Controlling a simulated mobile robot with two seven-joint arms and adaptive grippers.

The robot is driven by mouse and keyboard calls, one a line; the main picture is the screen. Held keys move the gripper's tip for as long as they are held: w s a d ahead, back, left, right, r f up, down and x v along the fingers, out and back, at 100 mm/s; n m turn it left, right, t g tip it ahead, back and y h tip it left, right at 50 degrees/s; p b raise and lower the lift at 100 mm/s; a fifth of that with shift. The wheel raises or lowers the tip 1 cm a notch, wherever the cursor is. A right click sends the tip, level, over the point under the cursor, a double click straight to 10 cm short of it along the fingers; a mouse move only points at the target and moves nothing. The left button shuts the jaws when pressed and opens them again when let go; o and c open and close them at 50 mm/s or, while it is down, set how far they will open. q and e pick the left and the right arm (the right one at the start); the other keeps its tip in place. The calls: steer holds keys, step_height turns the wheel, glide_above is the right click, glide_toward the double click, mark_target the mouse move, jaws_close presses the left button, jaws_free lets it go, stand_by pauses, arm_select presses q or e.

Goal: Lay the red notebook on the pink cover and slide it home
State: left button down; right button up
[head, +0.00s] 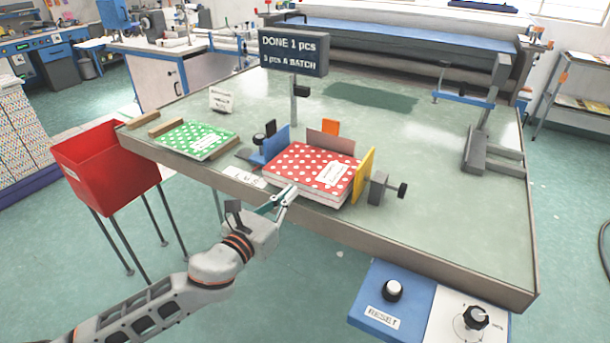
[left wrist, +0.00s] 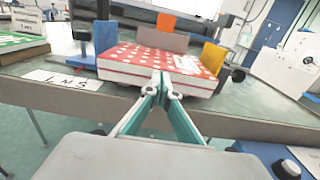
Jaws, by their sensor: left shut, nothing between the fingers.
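The red notebook (head: 308,166) with white dots and a white label lies flat on the table, between a blue upright plate (head: 276,144) on the left and a yellow one (head: 364,173) on the right. A dull pink upright panel (head: 331,143) stands behind it. I cannot make out a separate pink cover beneath the notebook. My left gripper (head: 291,190) is shut and empty, its tips at the notebook's near edge. In the left wrist view the closed fingertips (left wrist: 161,82) overlap the white page side of the notebook (left wrist: 130,71); contact is unclear.
A green dotted notebook (head: 196,139) lies at the left between wooden strips. A red bin (head: 105,162) stands off the table's left end. A clamp with a black knob (head: 390,188) sits right of the yellow plate. The table's right middle (head: 430,205) is clear.

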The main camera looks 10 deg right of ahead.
arm_select(q)
steer(key=shift+p+v, duration=0.65)
steer(key=shift+v, duration=1.4)
